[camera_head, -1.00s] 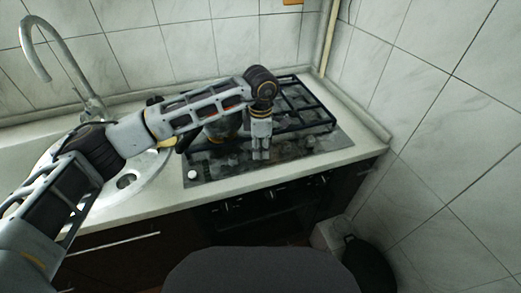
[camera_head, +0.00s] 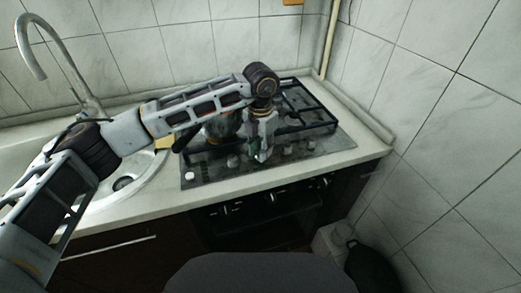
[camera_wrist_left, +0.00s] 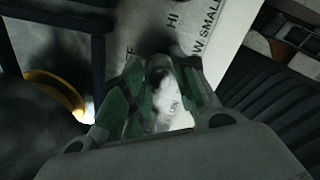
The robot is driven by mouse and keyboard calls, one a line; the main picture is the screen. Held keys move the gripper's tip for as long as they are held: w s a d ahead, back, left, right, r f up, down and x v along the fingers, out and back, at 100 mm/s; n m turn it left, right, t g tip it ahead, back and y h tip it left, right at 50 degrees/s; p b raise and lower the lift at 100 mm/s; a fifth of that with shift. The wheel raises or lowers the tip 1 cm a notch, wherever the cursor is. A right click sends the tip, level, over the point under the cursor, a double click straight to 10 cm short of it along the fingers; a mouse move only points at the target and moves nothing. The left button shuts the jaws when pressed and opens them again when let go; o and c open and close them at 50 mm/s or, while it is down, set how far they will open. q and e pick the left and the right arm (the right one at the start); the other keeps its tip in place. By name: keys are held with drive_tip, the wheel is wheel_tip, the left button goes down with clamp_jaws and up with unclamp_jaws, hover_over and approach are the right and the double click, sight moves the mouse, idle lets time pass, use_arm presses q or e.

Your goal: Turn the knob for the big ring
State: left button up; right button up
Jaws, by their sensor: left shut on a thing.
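The hob's front panel (camera_head: 212,172) carries a row of small knobs, among them a pale one (camera_head: 233,161) left of my gripper and others to its right (camera_head: 287,150). My left gripper (camera_head: 262,156) points down over the middle of this row. In the left wrist view its green-padded fingers (camera_wrist_left: 165,105) are shut around a pale knob (camera_wrist_left: 163,88), mostly hidden between them. Printed words, including "HI" and "LOW SMALL", show on the white plate (camera_wrist_left: 205,25) beyond the fingers. The right gripper is not in view.
A pot (camera_head: 222,127) stands on the hob behind my left forearm. Black grates (camera_head: 312,105) cover the back and right. A white round piece (camera_head: 190,176) sits at the panel's left corner. The sink (camera_head: 150,178) is to the left; a tiled wall (camera_head: 440,130) bounds the right.

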use_arm(q)
drive_tip(key=shift+n, duration=1.2)
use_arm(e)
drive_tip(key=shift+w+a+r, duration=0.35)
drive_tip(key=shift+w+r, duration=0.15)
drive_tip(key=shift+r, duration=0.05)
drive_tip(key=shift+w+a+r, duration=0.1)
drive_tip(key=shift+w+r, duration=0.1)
use_arm(q)
drive_tip(key=o, duration=1.1)
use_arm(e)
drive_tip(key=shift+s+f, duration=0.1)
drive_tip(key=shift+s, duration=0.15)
use_arm(q)
drive_tip(key=shift+r, duration=0.65)
wheel_tip(320, 180, up, 11)
drive_tip(key=shift+f, duration=0.15)
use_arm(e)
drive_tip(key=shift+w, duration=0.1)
